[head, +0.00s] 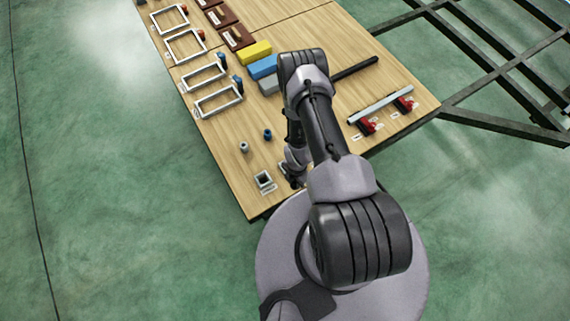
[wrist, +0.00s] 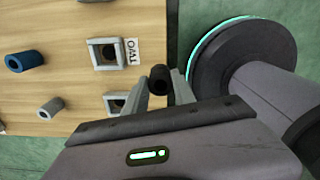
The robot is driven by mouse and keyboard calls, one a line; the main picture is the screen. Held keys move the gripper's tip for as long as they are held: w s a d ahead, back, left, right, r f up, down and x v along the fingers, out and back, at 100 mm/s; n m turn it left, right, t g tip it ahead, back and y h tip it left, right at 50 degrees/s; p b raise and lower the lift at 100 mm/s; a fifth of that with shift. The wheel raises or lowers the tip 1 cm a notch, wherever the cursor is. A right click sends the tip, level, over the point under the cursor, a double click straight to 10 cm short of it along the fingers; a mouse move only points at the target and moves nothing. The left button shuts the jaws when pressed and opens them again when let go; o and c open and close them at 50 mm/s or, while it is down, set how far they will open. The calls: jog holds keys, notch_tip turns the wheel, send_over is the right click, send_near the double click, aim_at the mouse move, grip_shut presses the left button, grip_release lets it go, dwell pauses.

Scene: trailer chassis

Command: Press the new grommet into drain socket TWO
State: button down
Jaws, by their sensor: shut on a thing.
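Drain socket TWO (wrist: 93,55) is a square grey block with a dark round opening, its "TWO" label (wrist: 131,51) beside it in the wrist view. My gripper (wrist: 161,88) is shut on a short black cylinder, which looks like the new grommet (wrist: 159,75). The grommet shows to the right of socket TWO and just below its label, apart from the socket in the picture. How high it is above the table I cannot tell. In the head view my gripper (head: 296,176) is low at the table's near end, and my arm hides much of it.
A second socket (wrist: 107,104) lies below socket TWO in the wrist view. A blue cylinder (wrist: 24,61) and a grey cylinder (wrist: 51,107) stand to the left. Wire-like frames (head: 219,99), coloured blocks (head: 255,52) and red clamps (head: 367,126) are farther along the wooden table (head: 225,150).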

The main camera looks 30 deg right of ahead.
jog(key=w+b, duration=0.1)
jog(key=w, duration=0.2)
jog(key=w+d+b, duration=0.1)
jog(key=w, duration=0.2)
jog(key=w+d+f+b, duration=0.1)
jog(key=w, duration=0.2)
jog(key=shift+w+d+f, duration=0.1)
jog(key=shift+w+d, duration=0.1)
jog(key=shift+w, duration=0.15)
jog(key=f+b, duration=0.1)
jog(key=f, duration=0.1)
jog(key=f+b, duration=0.1)
jog(key=shift+w+f, duration=0.35)
jog(key=shift+r, duration=0.2)
jog(key=shift+f, duration=0.15)
jog(key=c, duration=1)
grip_release()
jog(key=shift+c, duration=0.2)
